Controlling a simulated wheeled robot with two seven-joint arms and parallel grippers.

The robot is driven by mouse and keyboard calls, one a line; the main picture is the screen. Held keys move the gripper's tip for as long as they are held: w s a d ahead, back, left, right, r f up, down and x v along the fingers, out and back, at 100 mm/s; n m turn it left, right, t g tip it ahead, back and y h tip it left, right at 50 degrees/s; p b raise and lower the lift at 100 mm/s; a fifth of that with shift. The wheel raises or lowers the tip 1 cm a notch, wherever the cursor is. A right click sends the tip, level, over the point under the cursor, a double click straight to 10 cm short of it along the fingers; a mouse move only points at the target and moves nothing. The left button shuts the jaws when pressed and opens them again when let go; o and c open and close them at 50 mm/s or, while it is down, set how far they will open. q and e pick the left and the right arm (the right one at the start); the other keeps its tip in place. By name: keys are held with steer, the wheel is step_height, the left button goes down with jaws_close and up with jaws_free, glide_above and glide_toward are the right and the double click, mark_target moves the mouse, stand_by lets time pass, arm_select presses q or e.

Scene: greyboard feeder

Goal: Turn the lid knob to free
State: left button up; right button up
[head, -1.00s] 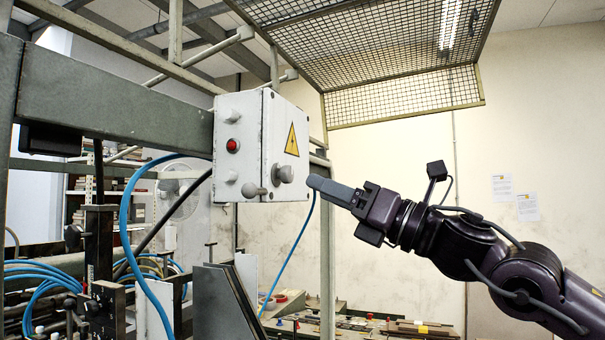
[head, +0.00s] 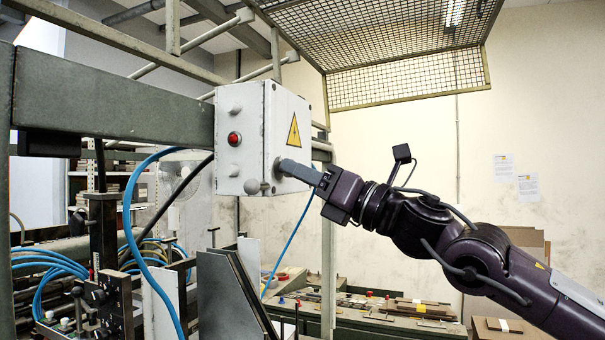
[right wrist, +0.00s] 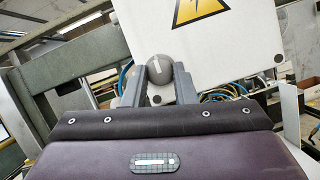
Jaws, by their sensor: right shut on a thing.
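A white box (head: 258,130) hangs on the grey beam. Its lid (head: 293,112), with a yellow warning triangle, faces right; the lid (right wrist: 225,50) fills the upper right of the right wrist view. The round grey lid knob (right wrist: 158,69), with a short pale mark on its face, sits between the two fingers of my right gripper (right wrist: 156,82). My left gripper is not in view.
A blue hose (head: 288,245) hangs below. A mesh guard (head: 390,50) is overhead. The space right of the box holds only my right arm.

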steer(key=shift+c, duration=0.5)
steer(key=shift+m, duration=0.6)
steer(key=shift+s+a+r+m+t+h+p, duration=0.15)
steer(key=shift+m+h+p, duration=1.05)
steer(key=shift+m, duration=2.05)
steer(key=shift+d+r+m+t+h+p, duration=0.15)
steer(key=shift+m+h+p, duration=1.05)
steer(key=shift+m, duration=2)
steer(key=shift+s+a+r+m+t+h+p, duration=0.2)
steer(key=shift+m+h+p, duration=1)
steer(key=shift+m, duration=2.05)
steer(key=shift+w, duration=0.1)
steer(key=o, duration=1)
